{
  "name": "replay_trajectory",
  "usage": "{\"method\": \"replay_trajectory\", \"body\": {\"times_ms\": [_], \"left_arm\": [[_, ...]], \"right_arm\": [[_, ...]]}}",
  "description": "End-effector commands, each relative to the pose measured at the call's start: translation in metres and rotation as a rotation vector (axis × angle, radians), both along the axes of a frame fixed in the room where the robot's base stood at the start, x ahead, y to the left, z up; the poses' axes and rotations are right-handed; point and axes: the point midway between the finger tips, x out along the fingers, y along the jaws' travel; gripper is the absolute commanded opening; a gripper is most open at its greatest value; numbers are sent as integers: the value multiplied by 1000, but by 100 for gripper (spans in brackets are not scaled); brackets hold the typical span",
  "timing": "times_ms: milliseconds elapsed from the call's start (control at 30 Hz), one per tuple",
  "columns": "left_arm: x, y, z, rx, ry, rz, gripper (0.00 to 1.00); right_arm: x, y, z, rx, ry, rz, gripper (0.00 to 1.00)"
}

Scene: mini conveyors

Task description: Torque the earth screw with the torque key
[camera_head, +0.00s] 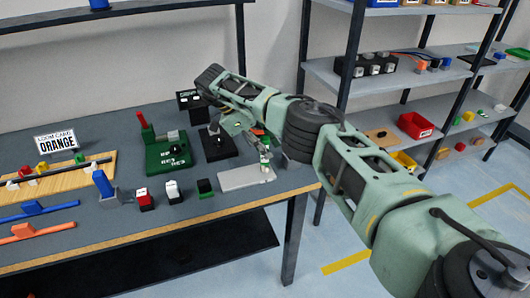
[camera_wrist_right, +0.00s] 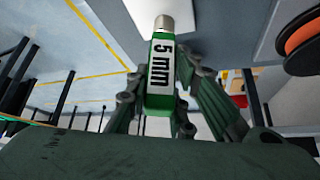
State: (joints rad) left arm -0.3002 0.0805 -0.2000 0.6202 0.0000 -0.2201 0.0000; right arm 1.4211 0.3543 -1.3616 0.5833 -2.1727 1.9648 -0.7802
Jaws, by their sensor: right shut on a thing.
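My right gripper (camera_head: 262,150) reaches over the right end of the table above a light grey plate (camera_head: 235,181). In the right wrist view the gripper (camera_wrist_right: 158,85) is shut on a green key (camera_wrist_right: 160,88) with a white "5 mm" label. The key's silver tip (camera_wrist_right: 164,24) points away from the gripper towards a pale surface; I cannot tell whether it touches. The key also shows small in the head view (camera_head: 265,162). I cannot make out the earth screw. My left gripper is out of view.
A green board (camera_head: 172,153) stands left of the plate. A blue part (camera_head: 103,186) and a wooden board (camera_head: 60,180) lie further left. Shelves with a red bin (camera_head: 415,125) stand behind right.

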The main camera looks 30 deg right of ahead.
Motion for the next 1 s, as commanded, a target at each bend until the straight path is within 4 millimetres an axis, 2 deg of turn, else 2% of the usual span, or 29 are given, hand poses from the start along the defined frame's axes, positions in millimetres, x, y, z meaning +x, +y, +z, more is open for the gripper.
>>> {"method": "replay_trajectory", "body": {"times_ms": [33,200,567,1000], "left_arm": [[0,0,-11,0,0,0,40],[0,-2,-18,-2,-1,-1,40],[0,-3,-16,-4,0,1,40],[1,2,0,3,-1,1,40]], "right_arm": [[1,0,-5,-1,-2,-29,0],[0,0,-2,0,-1,-91,0],[0,0,0,1,0,-97,0],[0,-1,15,-1,-1,-92,0]]}}
